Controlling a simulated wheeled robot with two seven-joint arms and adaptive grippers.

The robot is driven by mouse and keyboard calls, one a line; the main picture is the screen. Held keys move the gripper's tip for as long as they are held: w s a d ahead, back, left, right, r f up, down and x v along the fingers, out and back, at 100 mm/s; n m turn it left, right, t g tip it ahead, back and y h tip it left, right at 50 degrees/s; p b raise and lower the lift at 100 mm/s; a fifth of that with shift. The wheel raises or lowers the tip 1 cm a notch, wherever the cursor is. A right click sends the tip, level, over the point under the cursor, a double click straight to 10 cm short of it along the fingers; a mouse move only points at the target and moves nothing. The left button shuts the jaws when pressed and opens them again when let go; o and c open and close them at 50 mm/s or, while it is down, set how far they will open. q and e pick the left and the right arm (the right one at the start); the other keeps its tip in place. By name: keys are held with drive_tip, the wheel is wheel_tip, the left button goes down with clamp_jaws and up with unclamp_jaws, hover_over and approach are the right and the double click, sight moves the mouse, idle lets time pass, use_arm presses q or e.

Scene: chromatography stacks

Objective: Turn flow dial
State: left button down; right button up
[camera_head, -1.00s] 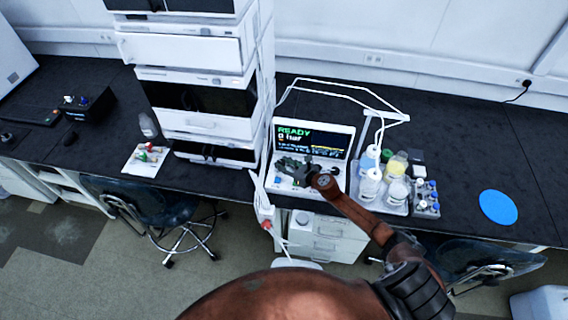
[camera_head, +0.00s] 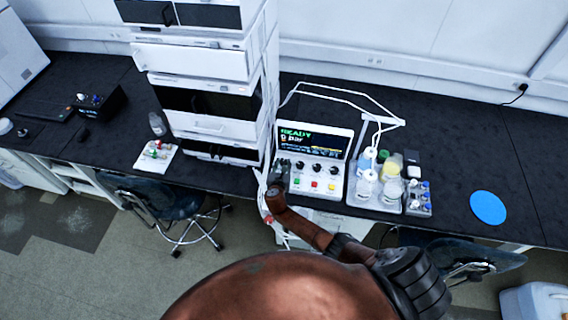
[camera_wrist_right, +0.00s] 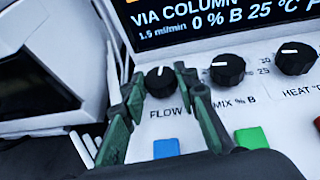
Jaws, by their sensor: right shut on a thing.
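The control box (camera_head: 319,148) stands on the black bench with a screen reading READY above a row of black dials. In the right wrist view the flow dial (camera_wrist_right: 160,82), black with a white pointer line, sits at the left end of the row, above the label FLOW. Its pointer points nearly straight up. My right gripper (camera_wrist_right: 158,84) is shut on this dial, with one green-grey finger on each side. In the head view the right gripper (camera_head: 280,172) covers most of the left end of the panel. My left gripper is in no view.
The mix dial (camera_wrist_right: 227,69) and heat dial (camera_wrist_right: 296,58) are close to the right. Blue (camera_wrist_right: 166,148) and green (camera_wrist_right: 251,138) buttons lie below. A tray with bottles (camera_head: 366,187) stands right of the box, the instrument stack (camera_head: 205,125) left of it.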

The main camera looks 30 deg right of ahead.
drive_tip(key=m+h+b, duration=0.1)
drive_tip(key=m+g+h+b, duration=0.2)
drive_tip(key=shift+w+a+f, duration=0.15)
drive_tip(key=shift+w+a, duration=0.15)
drive_tip(key=shift+m+g+h+b, duration=0.9)
drive_tip(key=shift+m+g+b, duration=0.6)
drive_tip(key=shift+b, duration=0.05)
drive_tip(key=shift+w+r, duration=0.1)
drive_tip(key=shift+r, duration=0.1)
drive_tip(key=o, duration=1.1)
drive_tip(key=shift+a, duration=0.15)
drive_tip(key=v, duration=1.1)
drive_tip(key=shift+s+a+r, duration=0.25)
